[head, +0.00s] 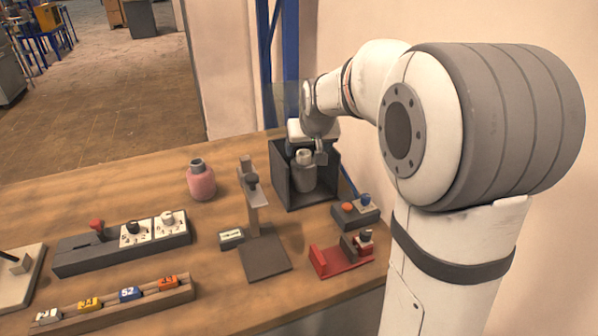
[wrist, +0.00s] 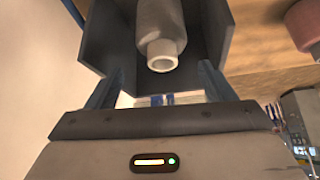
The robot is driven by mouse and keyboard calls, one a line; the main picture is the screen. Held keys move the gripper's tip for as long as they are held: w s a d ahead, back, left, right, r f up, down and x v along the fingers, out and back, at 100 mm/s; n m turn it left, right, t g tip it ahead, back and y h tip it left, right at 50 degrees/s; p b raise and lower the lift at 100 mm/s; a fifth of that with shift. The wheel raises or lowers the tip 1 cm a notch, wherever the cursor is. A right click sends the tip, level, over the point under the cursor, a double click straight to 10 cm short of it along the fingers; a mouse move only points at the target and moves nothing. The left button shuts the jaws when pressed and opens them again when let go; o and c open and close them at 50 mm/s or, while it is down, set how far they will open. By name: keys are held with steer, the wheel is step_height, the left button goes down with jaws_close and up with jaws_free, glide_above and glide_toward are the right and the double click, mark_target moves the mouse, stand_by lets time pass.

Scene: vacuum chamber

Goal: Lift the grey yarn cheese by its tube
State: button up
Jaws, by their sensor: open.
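The grey yarn cheese (head: 304,178) stands upright inside an open-fronted dark box on the table, its pale tube (head: 304,156) sticking up at the top. The wrist view shows the grey body (wrist: 162,25) and the round open end of the tube (wrist: 161,57). My gripper (head: 320,152) is over the box, close to the tube in the head view. In the wrist view my gripper (wrist: 160,88) has its two fingers wide apart, with the tube end beyond and between them, not gripped. The exact gap to the tube cannot be told.
The dark box (head: 331,180) has walls close around the cheese. A pink yarn cheese (head: 201,183) stands to the left. A grey stand (head: 263,257), a red fixture (head: 330,262) and a button box (head: 368,214) are in front. A blue post (head: 285,85) rises behind.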

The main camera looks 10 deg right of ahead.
mark_target(304, 158)
steer(key=x, duration=0.7)
steer(key=shift+a+r, duration=0.1)
steer(key=shift+a, duration=0.05)
steer(key=shift+c, duration=0.5)
steer(key=c, duration=1)
steer(key=shift+r, duration=0.1)
